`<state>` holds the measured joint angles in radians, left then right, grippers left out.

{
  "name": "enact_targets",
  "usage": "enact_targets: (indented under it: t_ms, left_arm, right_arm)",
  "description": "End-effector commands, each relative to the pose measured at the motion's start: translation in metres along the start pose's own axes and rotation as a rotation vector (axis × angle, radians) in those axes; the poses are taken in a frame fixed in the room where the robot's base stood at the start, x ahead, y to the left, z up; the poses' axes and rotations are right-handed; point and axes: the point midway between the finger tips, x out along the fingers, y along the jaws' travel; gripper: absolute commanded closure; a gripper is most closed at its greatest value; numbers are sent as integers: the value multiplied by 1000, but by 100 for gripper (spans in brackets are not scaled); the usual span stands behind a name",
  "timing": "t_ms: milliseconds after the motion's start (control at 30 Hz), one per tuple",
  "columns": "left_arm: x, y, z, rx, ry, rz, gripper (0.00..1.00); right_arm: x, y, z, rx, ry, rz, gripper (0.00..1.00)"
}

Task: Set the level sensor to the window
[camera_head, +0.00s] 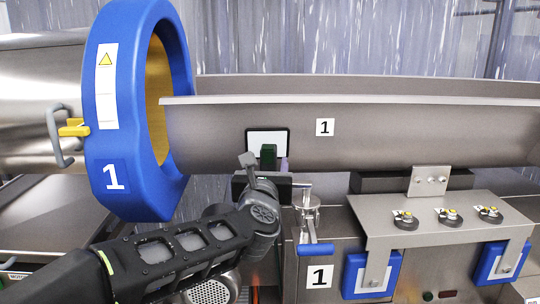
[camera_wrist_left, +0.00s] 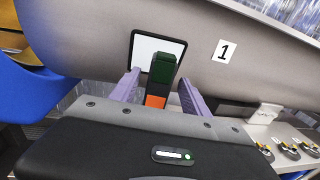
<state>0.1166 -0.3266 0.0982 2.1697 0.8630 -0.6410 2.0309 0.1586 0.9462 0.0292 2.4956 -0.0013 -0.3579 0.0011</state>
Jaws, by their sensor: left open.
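The window (camera_head: 281,140) is a white panel in a black frame on the side of the steel trough. It also shows in the left wrist view (camera_wrist_left: 145,48). The level sensor (camera_head: 268,154) is a dark green block in front of the window's lower part. In the left wrist view the sensor (camera_wrist_left: 161,75) has an orange lower part and stands between my two purple fingers. My left gripper (camera_wrist_left: 157,90) is open, with a finger on either side of the sensor and visible gaps. I cannot tell whether the sensor touches the window. My right gripper is not in view.
A blue ring (camera_head: 110,150) marked 1 stands left of the trough (camera_head: 400,135). Below the window are a clear cup-like part (camera_head: 308,212) and a blue handle (camera_head: 316,249). A steel bracket (camera_head: 440,215) with several small knobs juts out at the right.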

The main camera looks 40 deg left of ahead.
Motion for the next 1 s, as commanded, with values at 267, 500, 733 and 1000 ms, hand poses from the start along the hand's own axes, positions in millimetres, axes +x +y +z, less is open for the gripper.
enact_targets:
  t_ms: [267, 500, 733, 1000]
  left_arm:
    - [44, 0, 0, 1, 3, 0, 45]
    - [59, 0, 0, 1, 0, 0, 45]
    - [58, 0, 0, 1, 0, 0, 47]
    - [58, 0, 0, 1, 0, 0, 69]
  right_arm:
    - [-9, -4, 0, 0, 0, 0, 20]
    - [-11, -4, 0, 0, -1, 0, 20]
    - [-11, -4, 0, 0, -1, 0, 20]
    - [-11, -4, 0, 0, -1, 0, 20]
